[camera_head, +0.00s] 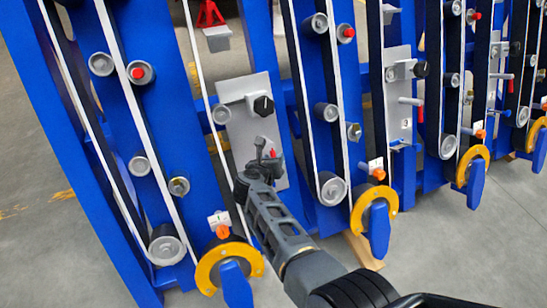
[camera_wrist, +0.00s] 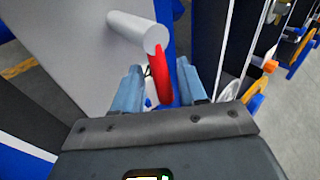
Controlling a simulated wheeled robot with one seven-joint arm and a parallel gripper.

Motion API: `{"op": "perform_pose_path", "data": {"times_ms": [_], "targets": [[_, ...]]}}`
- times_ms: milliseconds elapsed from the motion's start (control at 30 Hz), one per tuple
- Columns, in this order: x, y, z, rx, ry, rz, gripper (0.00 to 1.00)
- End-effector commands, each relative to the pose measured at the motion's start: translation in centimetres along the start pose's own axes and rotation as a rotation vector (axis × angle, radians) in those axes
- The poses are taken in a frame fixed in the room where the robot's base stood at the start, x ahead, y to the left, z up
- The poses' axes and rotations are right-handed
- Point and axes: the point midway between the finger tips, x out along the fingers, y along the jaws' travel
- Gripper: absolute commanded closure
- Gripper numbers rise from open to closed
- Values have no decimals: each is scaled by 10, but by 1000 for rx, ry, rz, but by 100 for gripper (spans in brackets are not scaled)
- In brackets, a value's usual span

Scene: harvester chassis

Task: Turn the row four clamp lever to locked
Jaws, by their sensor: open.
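The clamp lever has a red handle (camera_wrist: 161,68) on the end of a light grey round shaft (camera_wrist: 138,31) that sticks out of a grey plate. In the wrist view the handle slants down between the two bluish fingers of my gripper (camera_wrist: 159,80). The fingers are open on either side of it, and I cannot tell if either touches it. In the head view my gripper (camera_head: 266,158) is at the lower part of the grey plate (camera_head: 240,138) and hides most of the lever. Only a bit of red (camera_head: 273,153) shows there.
A similar red lever (camera_head: 412,101) is on a plate to the right. Yellow rings with blue handles (camera_head: 229,268) line the bottom.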

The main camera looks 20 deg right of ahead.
Motion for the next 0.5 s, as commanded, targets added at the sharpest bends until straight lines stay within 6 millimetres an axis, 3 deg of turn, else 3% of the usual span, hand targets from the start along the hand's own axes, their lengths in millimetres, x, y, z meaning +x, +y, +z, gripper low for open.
{"op": "perform_pose_path", "data": {"times_ms": [300,500], "targets": [[-52,0,2,-2,-2,3,58],[-66,0,0,-1,0,1,58]]}}
